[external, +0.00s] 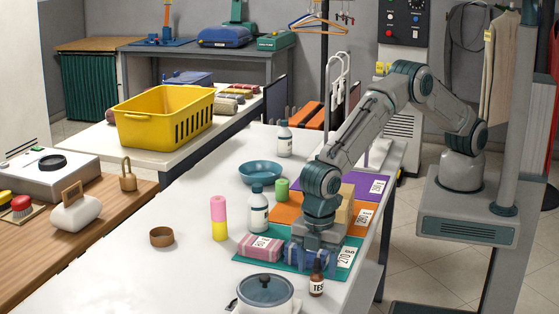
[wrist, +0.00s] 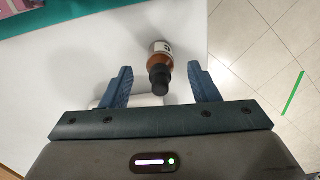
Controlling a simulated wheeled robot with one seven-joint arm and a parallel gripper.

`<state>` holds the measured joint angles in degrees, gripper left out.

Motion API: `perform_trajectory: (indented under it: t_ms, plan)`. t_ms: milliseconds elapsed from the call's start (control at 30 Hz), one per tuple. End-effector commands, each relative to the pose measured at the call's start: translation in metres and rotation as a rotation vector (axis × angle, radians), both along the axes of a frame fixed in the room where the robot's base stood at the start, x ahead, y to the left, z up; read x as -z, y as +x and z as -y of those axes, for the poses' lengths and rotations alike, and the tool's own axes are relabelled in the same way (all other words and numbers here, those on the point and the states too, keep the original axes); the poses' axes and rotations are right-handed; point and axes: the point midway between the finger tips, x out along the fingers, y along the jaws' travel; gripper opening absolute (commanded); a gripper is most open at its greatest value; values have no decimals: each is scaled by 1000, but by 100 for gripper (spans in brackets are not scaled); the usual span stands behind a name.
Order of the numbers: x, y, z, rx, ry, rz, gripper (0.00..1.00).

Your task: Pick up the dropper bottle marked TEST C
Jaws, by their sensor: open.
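A small brown dropper bottle (external: 316,284) with a black cap stands upright at the front edge of the white table, its white label partly readable as "TES". In the wrist view the bottle (wrist: 160,50) shows its black dropper top towards me, with its label mostly turned out of sight. My gripper (wrist: 160,74) is open, with a blue finger on each side of the bottle's top and a visible gap on both sides. In the external view my gripper (external: 318,250) points down just behind the bottle; its fingertips are hard to make out there.
A white pot with a glass lid (external: 266,290) stands left of the bottle. A pink bundle (external: 260,247) and a blue bundle (external: 300,255) lie on a teal mat (external: 284,267) behind it. The table's edge is close on the right, with tiled floor beyond.

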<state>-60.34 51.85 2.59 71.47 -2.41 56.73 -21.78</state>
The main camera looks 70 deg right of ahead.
Motion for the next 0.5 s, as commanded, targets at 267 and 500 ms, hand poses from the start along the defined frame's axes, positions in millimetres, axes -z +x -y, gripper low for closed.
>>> perform_trajectory:
  t_ms: [267, 500]
  plan:
    - [25, -1, 0, 0, 0, 1, 55]
    - [25, 0, 0, 0, 0, 1, 38]
